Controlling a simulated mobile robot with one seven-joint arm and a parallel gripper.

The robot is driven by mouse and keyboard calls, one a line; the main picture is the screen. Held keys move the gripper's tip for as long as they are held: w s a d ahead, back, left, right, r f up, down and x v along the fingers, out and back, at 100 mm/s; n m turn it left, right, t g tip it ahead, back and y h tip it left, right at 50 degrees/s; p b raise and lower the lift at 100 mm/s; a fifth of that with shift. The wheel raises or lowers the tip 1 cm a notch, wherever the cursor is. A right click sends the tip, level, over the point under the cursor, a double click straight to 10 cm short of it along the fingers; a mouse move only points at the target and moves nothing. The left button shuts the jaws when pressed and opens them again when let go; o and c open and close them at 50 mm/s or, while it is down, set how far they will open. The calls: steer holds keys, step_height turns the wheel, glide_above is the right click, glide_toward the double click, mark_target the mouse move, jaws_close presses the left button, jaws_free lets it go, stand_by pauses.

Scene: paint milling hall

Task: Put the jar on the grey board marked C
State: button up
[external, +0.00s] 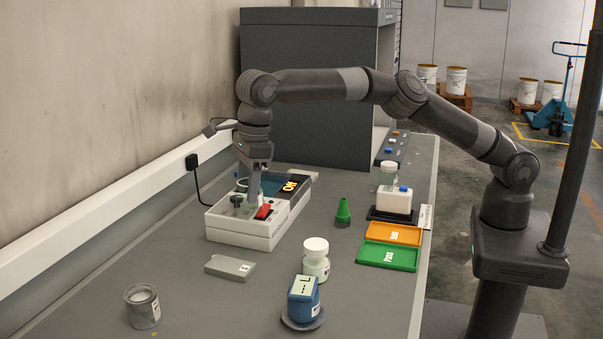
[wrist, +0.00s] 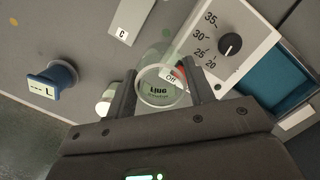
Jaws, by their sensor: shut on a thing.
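My gripper (external: 253,194) is over the white machine at the back left. It is shut on a see-through, pale green jar (wrist: 159,88); in the wrist view its round, lettered end lies between the two fingers. In the external view the jar is small and partly hidden by the gripper. I cannot tell whether it touches the machine. The grey board marked C (external: 224,266) lies flat on the bench in front of the machine, with nothing on it. It also shows at the top of the wrist view (wrist: 137,12).
The white machine (external: 232,236) has a dial, a red switch and a blue recess. A white jar (external: 316,262), a blue container (external: 303,300), a tin (external: 143,308) and a green cone (external: 343,213) stand on the bench. Orange (external: 377,232) and green (external: 372,256) trays lie right.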

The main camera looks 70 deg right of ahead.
steer(key=shift+s+a+f, duration=0.25)
steer(key=shift+a+f, duration=1.15)
steer(key=shift+f, duration=0.15)
steer(key=shift+s+a+f, duration=0.2)
steer(key=shift+a+f, duration=1.15)
steer(key=shift+f, duration=0.15)
steer(key=shift+s+a+f, duration=0.25)
steer(key=shift+a+f, duration=1.15)
steer(key=shift+f, duration=0.15)
steer(key=shift+f, duration=0.15)
steer(key=o, duration=0.9)
steer(key=shift+o, duration=0.2)
step_height(320, 180, up, 8)
steer(key=shift+s+d+f, duration=0.15)
steer(key=shift+s+d, duration=0.25)
